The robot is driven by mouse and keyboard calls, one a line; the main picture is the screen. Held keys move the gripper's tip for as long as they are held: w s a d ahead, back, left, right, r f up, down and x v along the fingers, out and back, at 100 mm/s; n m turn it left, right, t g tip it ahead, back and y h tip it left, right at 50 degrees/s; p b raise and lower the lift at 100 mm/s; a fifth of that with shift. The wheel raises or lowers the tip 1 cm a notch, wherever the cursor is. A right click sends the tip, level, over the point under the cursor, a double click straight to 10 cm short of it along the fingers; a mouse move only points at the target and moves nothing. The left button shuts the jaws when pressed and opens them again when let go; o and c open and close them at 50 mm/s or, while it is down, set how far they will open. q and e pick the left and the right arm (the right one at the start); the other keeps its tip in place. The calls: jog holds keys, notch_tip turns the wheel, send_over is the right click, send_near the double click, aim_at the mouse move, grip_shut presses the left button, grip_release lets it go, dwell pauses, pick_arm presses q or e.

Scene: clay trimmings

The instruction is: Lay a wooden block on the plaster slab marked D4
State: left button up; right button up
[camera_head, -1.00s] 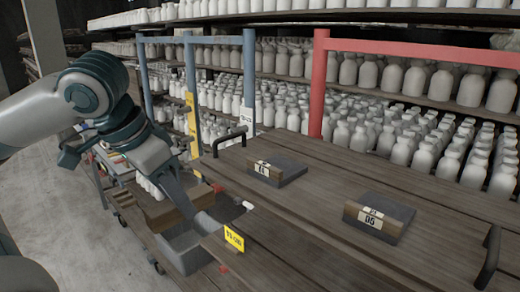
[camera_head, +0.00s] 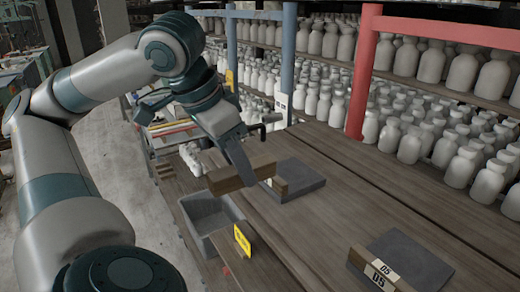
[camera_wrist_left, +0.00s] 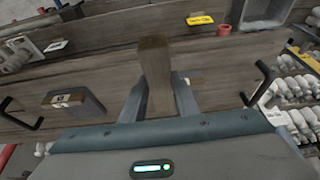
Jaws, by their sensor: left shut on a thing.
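My left gripper (camera_head: 240,164) is shut on a wooden block (camera_head: 228,179), held level above the workbench. In the left wrist view, the block (camera_wrist_left: 153,62) stands out between the two fingers. Behind the held block in the head view is a grey slab (camera_head: 304,177) with a wooden strip along its front. The block covers most of that slab's label, so I cannot read it now. A second grey slab (camera_head: 412,256), marked D5, lies at the lower right. My right gripper is not in view.
A grey bin (camera_head: 196,243) with a yellow tag (camera_head: 242,240) is at the bench's left edge. A red post (camera_head: 362,75) and a blue post (camera_head: 288,60) stand behind the bench, before shelves of white bottles. The planks between the slabs are clear.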

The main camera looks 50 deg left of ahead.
aim_at(259, 161)
pick_arm(q)
jog(key=shift+w, duration=0.1)
dwell(0.3)
jog(key=shift+w+d+r+p, duration=0.1)
jog(key=shift+w+d+p, duration=0.05)
jog(key=shift+w+p, duration=1.7)
jog(key=w+p, duration=0.4)
jog(key=p, duration=0.1)
jog(key=shift+w+d, duration=0.1)
jog(key=shift+d, duration=0.1)
jog(key=shift+w+f, duration=0.3)
jog(key=shift+w+d+f, duration=0.15)
jog(key=shift+w+d, duration=0.05)
jog(key=shift+w, duration=1.6)
jog(key=shift+w+d+f, duration=0.1)
jog(key=shift+w+d, duration=0.05)
jog(key=shift+w, duration=1.65)
jog(key=shift+f+b, duration=0.5)
jog(key=shift+f, duration=1.5)
